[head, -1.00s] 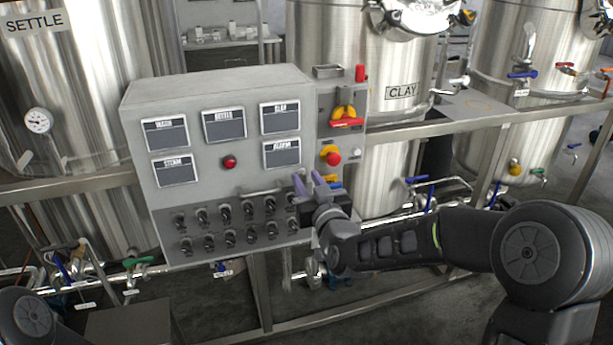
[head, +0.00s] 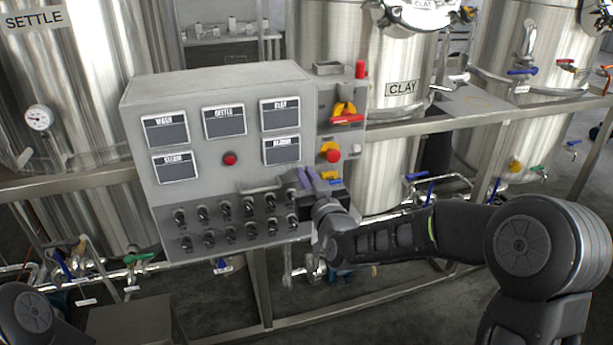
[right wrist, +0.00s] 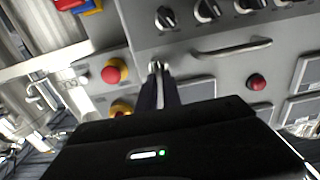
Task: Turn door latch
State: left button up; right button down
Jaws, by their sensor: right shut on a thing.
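The grey control cabinet (head: 210,90) stands in the middle of the head view, with its handle bar (head: 262,188) low on the door. My right gripper (head: 308,177) is at the door's right edge, just right of that bar. In the right wrist view its two dark fingers (right wrist: 158,88) are together, shut on the small silver door latch (right wrist: 155,66). Only the latch's end shows past the fingertips; in the head view the fingers hide it. My left gripper is out of view.
Several black knobs (head: 225,208) sit in rows below the handle bar. A red stop button (head: 333,156) and a red-yellow switch (head: 346,113) are on the side panel close to my right gripper. Steel tanks (head: 388,50) and rails stand behind.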

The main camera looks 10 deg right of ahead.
dwell(0.3)
jog(key=shift+d+f+m+b, duration=0.2)
jog(key=shift+m+b, duration=2.8)
jog(key=shift+b, duration=0.95)
jog(key=shift+d+f+m+b, duration=0.25)
jog(key=shift+m+b, duration=2.75)
jog(key=shift+b, duration=0.95)
jog(key=shift+d+f+m+b, duration=0.2)
jog(key=shift+m+b, duration=2.8)
jog(key=shift+b, duration=0.95)
jog(key=c, duration=1.5)
grip_release()
